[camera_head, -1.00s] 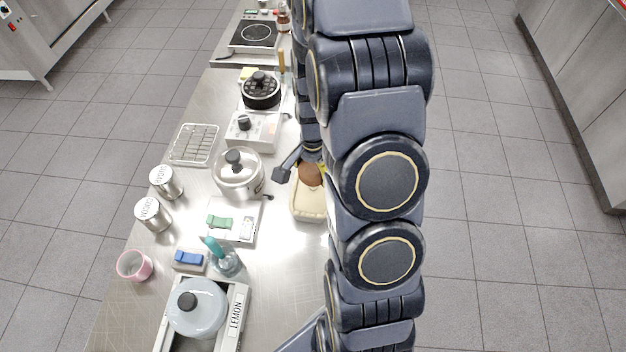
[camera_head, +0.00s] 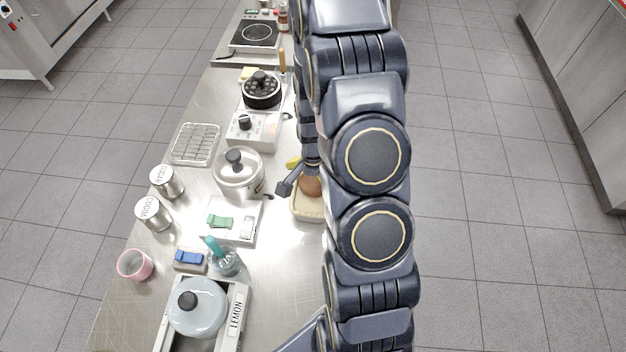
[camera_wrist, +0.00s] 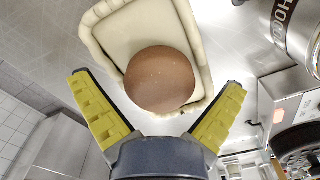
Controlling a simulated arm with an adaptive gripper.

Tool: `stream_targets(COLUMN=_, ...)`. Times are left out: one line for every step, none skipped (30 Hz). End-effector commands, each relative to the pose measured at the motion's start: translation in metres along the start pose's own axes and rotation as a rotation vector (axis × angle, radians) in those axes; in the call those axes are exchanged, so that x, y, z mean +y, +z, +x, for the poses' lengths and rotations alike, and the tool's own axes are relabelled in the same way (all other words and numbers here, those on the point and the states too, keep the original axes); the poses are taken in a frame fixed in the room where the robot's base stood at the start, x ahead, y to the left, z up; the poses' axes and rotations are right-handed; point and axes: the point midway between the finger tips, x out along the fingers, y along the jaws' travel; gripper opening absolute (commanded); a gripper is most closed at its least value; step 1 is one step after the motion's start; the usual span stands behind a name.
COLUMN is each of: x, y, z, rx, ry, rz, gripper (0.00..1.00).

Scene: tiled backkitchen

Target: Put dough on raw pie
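The dough (camera_wrist: 160,80) is a smooth brown ball. In the wrist view it covers part of the raw pie (camera_wrist: 125,35), a cream crust with a raised rim. In the head view the dough (camera_head: 310,187) shows at the far end of the pie (camera_head: 308,214), partly behind my arm. I cannot tell whether it rests fully inside the rim. My gripper (camera_wrist: 159,84) is open, its yellow-padded fingers spread on both sides of the dough with gaps. In the head view one dark finger shows left of the dough; the rest is mostly hidden.
Left of the pie stand a lidded pot (camera_head: 240,178) and a scale (camera_head: 232,222). A spray bottle (camera_head: 222,258), a blue-lidded pan (camera_head: 197,306) and a pink cup (camera_head: 134,265) are nearer. Two canisters (camera_head: 153,213) and a wire rack (camera_head: 195,143) line the left edge. Bare counter lies below the pie.

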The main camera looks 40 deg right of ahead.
Motion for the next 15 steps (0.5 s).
stream_targets(x=0.0, y=0.0, z=0.0, rx=0.0, ry=0.0, rz=0.0, gripper=1.0)
stream_targets(x=0.0, y=0.0, z=0.0, rx=0.0, ry=0.0, rz=0.0, gripper=1.0)
stream_targets(x=0.0, y=0.0, z=0.0, rx=0.0, ry=0.0, rz=0.0, gripper=1.0)
stream_targets(x=0.0, y=0.0, z=0.0, rx=0.0, ry=0.0, rz=0.0, gripper=1.0)
stream_targets(x=0.0, y=0.0, z=-0.001, rx=0.0, ry=0.0, rz=0.0, gripper=1.0)
stream_targets(x=0.0, y=0.0, z=-0.003, rx=0.0, ry=0.0, rz=0.0, gripper=1.0)
stream_targets(x=0.0, y=0.0, z=-0.005, rx=0.001, ry=-0.001, rz=0.001, gripper=1.0)
stream_targets(x=0.0, y=0.0, z=-0.007, rx=0.001, ry=-0.001, rz=0.0, gripper=1.0)
stream_targets(x=-0.001, y=-0.001, z=-0.011, rx=0.002, ry=-0.002, rz=0.0, gripper=1.0)
stream_targets(x=-0.001, y=-0.001, z=-0.016, rx=0.002, ry=-0.002, rz=0.0, gripper=1.0)
stream_targets(x=-0.001, y=-0.001, z=-0.02, rx=0.003, ry=-0.004, rz=0.0, gripper=1.0)
stream_targets(x=-0.001, y=-0.001, z=-0.026, rx=0.004, ry=-0.005, rz=-0.001, gripper=1.0)
stream_targets(x=-0.001, y=-0.001, z=-0.032, rx=0.005, ry=-0.005, rz=-0.001, gripper=1.0)
stream_targets(x=-0.001, y=-0.001, z=-0.037, rx=0.004, ry=-0.005, rz=-0.001, gripper=1.0)
stream_targets(x=-0.001, y=-0.001, z=-0.046, rx=0.005, ry=-0.005, rz=0.0, gripper=1.0)
